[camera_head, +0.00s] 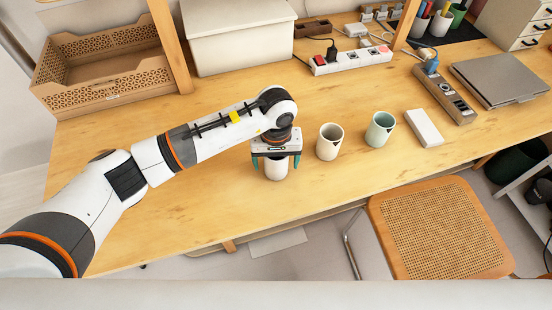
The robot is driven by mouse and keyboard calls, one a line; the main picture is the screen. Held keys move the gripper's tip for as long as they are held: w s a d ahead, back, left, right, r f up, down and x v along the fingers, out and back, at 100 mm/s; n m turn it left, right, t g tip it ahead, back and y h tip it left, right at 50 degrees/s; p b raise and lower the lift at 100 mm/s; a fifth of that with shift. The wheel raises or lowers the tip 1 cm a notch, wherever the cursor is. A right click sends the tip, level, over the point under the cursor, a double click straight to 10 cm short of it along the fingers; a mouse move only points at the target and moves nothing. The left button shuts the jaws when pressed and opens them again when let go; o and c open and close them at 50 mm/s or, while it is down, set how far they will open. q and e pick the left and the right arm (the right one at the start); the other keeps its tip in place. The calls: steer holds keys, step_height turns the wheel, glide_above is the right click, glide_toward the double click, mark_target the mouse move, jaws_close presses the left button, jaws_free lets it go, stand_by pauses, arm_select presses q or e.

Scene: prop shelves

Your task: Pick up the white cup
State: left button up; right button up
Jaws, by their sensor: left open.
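A white cup (276,171) stands on the wooden desk near its front edge, its upper part hidden by my left gripper. My left gripper (276,163) points down over this cup, open, with one finger at the cup's left and one at its right. I cannot tell whether the fingers touch it. A cream cup (329,143) stands upright just to the right, and a pale mint cup (380,130) stands farther right. My right gripper is not in view.
A white box (424,128) lies right of the cups. Power strips (350,60) and a grey laptop (502,80) are farther back and right. A lidded white bin (238,45) and a wooden crate (105,70) stand behind. A chair (440,228) is in front. The desk left of my gripper is clear.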

arm_select(q)
steer(key=shift+f, duration=0.15)
steer(key=c, duration=1.3)
